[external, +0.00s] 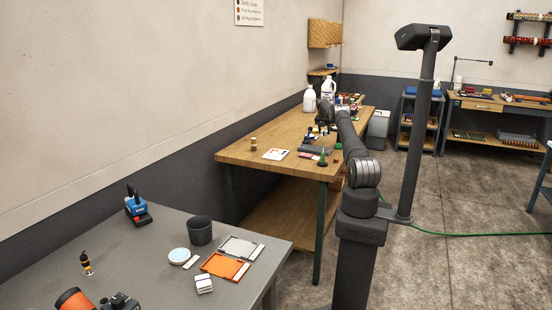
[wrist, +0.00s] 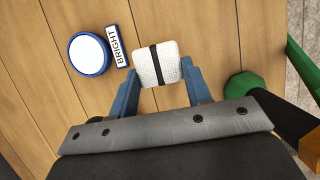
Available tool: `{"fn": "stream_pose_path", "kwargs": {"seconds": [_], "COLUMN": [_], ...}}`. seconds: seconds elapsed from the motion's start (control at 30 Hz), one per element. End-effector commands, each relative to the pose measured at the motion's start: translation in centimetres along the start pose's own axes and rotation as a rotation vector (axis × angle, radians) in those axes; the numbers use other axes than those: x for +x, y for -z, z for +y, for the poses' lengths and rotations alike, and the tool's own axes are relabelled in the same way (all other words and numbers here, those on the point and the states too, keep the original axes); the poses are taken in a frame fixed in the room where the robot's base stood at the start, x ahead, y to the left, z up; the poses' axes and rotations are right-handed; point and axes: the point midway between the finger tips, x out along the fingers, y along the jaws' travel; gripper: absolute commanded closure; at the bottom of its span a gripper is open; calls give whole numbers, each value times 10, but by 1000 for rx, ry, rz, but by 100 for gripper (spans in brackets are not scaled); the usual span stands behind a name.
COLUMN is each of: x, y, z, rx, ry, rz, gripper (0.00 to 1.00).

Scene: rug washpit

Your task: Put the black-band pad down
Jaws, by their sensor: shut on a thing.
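The black-band pad (wrist: 153,65) is a white textured square pad with a black stripe across its middle. In the wrist view my gripper (wrist: 157,76) is shut on it, with blue fingers at its left and right sides. The pad is over the wooden tabletop (wrist: 220,40); I cannot tell whether it touches the wood. A round white disc with a blue rim (wrist: 89,54) and a label reading BRIGHT (wrist: 116,46) lie just left of the pad. In the external view my arm reaches over the wooden bench (external: 240,155); the held pad is not discernible there.
A green round object (wrist: 245,84) stands right of my gripper in the wrist view. On the bench are white jugs (external: 309,100), a white card (external: 275,154) and small items. The near grey table (external: 150,240) holds a cup (external: 200,230) and an orange tray (external: 224,267).

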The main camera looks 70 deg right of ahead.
Motion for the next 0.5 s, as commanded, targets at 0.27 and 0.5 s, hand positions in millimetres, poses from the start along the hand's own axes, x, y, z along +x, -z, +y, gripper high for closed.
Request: {"fn": "stream_pose_path", "kwargs": {"seconds": [0.27,0.5], "x": [25,40], "y": [11,16], "z": [0,0], "rx": [1,2], "ry": [1,-1], "rz": [1,-2], "gripper": [77,77]}}
